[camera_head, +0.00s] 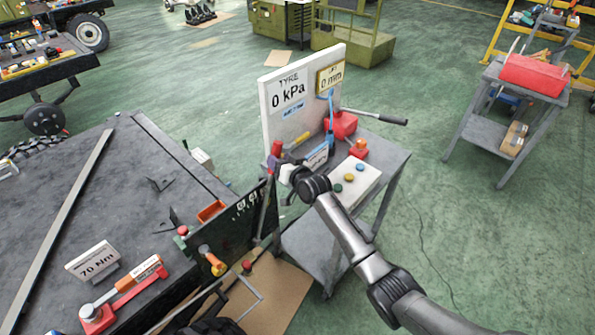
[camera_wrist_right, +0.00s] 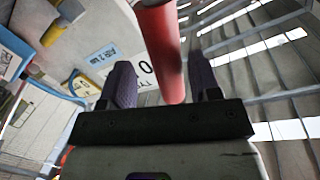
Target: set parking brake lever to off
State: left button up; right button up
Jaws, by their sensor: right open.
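The parking brake lever appears to be the upright one beside the dark trailer end. Its red grip (camera_head: 277,147) tops a thin shaft (camera_head: 262,218). In the right wrist view the red grip (camera_wrist_right: 160,45) reaches down between two dark purple fingers. My right gripper (camera_head: 272,163) is at the grip, just below its top, with its arm coming from the lower right. In the wrist view the right gripper (camera_wrist_right: 165,85) is open, with a gap on both sides of the grip. I see no clear contact. My left gripper is not in view.
A grey cart (camera_head: 395,155) with a white tyre gauge board (camera_head: 300,120) stands close behind and right of the lever. The dark trailer bed (camera_head: 150,150) fills the left, with a torque wrench sign (camera_head: 93,262).

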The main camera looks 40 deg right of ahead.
jog(key=s+p, duration=0.1)
jog(key=s, duration=0.8)
jog(key=shift+s+r+p, duration=0.35)
jog(key=shift+s+r, duration=0.05)
jog(key=shift+r, duration=0.05)
jog(key=shift+d, duration=0.1)
